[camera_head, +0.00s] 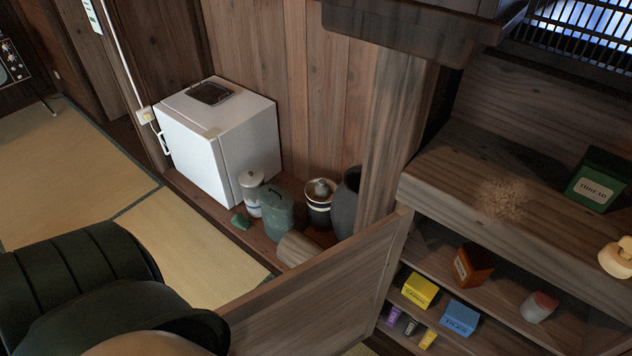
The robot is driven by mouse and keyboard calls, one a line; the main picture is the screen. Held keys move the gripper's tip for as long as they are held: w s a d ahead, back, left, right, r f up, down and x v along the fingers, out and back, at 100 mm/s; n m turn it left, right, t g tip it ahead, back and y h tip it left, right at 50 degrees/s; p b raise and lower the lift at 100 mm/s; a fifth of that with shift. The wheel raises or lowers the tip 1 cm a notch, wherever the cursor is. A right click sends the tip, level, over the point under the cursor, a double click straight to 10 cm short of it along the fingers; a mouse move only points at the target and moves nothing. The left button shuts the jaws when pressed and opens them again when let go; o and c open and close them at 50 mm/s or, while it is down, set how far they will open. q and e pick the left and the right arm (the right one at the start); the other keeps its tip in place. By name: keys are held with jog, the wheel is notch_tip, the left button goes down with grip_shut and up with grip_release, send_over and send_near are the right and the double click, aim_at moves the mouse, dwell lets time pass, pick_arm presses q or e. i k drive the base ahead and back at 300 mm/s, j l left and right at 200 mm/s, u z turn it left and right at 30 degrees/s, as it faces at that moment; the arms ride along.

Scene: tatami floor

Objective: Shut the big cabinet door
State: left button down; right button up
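The big cabinet door (318,296) is a flat wooden panel, standing open. It swings out from the left side of the cabinet (517,196) toward the lower middle of the head view. The cabinet's inside is exposed, with small boxes on its shelves. The lower part of the door runs out of the frame, and a dark rounded part of my body overlaps its near end. Neither of my grippers shows, so I cannot see whether they touch the door.
A yellow box (419,290), a blue box (459,317) and a red-brown box (472,265) sit inside the cabinet. A green thread box (598,180) stands on top. Behind the door are jars (278,213) and a white fridge (219,138). Tatami floor (190,262) lies open at left.

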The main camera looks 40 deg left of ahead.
aim_at(327, 304)
jog(key=k+j+z, duration=0.1)
jog(key=k, duration=0.3)
jog(key=k+j+z, duration=0.1)
jog(key=k+j, duration=0.15)
jog(key=k, duration=0.2)
jog(key=k+j+z, duration=0.25)
jog(key=j, duration=0.25)
jog(key=k+j+z, duration=0.2)
jog(key=k+j, duration=0.25)
jog(key=j+z, duration=0.15)
jog(key=j, duration=0.75)
jog(key=k+j+z, duration=0.2)
jog(key=j, duration=0.65)
jog(key=i, duration=0.1)
